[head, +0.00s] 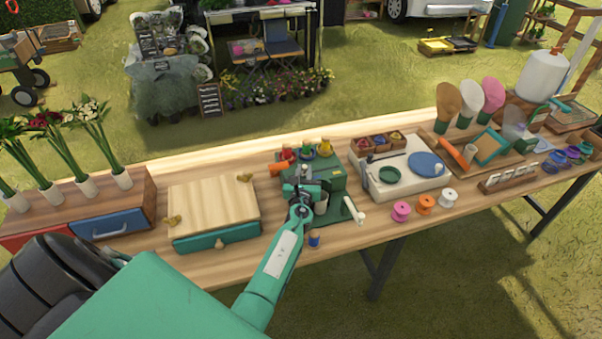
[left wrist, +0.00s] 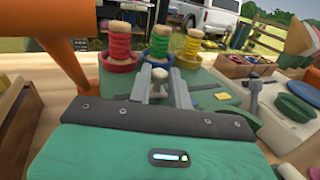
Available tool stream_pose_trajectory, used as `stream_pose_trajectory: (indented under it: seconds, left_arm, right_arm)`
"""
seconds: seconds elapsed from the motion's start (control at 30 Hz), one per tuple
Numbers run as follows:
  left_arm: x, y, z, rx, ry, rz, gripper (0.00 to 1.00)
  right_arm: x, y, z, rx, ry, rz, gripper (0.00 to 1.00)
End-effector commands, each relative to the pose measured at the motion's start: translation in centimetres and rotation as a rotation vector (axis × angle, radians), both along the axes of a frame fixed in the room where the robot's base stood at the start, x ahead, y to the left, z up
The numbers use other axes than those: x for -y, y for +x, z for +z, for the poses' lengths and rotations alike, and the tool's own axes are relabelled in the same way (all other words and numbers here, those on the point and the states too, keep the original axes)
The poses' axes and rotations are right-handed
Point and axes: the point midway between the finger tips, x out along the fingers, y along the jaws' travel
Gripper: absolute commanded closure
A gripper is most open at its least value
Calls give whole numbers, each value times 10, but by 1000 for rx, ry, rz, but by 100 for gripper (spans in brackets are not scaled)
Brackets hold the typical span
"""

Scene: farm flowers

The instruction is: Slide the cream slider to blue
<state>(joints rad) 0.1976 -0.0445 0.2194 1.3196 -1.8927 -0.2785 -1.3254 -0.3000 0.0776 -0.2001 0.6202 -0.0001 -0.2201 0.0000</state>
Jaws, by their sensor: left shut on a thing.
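The green machine (head: 330,184) stands on the wooden table with red, green and yellow spools on top. It also fills the middle of the left wrist view (left wrist: 205,82). My left gripper (head: 303,190) is at the front left of this machine. In the left wrist view its two grey fingers (left wrist: 160,90) are shut on a small cream knob (left wrist: 159,75), which looks like the cream slider. The slider's track and any blue mark are hidden behind the gripper. A blue spool (head: 314,240) stands at the table's front edge. My right gripper is not in view.
A wooden-topped box (head: 212,208) stands further left. A white crank handle (head: 354,212) sticks out at right. Pink (head: 401,210), orange and white spools stand at the front edge.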

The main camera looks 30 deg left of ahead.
Motion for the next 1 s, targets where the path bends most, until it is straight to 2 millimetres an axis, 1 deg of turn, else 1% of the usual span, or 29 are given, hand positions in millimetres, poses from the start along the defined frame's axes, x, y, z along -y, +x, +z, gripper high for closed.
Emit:
stream_pose_trajectory:
  seconds: [0.03, 0.1, 0.13, 0.4, 0.53, 0.67, 1.0]
  left_arm:
    - [0, 0, -1, -1, 0, 0, 75]
    - [0, 0, 0, -1, 0, 0, 61]
    - [0, 0, 0, -1, 0, 0, 58]
    - [0, -1, 0, -1, 0, -1, 58]
    - [4, -8, -1, -2, -1, -1, 58]
    - [13, -25, -2, -2, -3, -1, 58]
    - [45, -88, -3, -2, -1, -1, 58]
  right_arm:
    - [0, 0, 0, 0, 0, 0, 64]
    - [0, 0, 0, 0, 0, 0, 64]
    - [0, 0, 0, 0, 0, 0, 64]
    - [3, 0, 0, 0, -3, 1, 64]
    - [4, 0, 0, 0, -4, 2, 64]
    - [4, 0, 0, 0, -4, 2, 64]
    - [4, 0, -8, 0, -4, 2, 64]
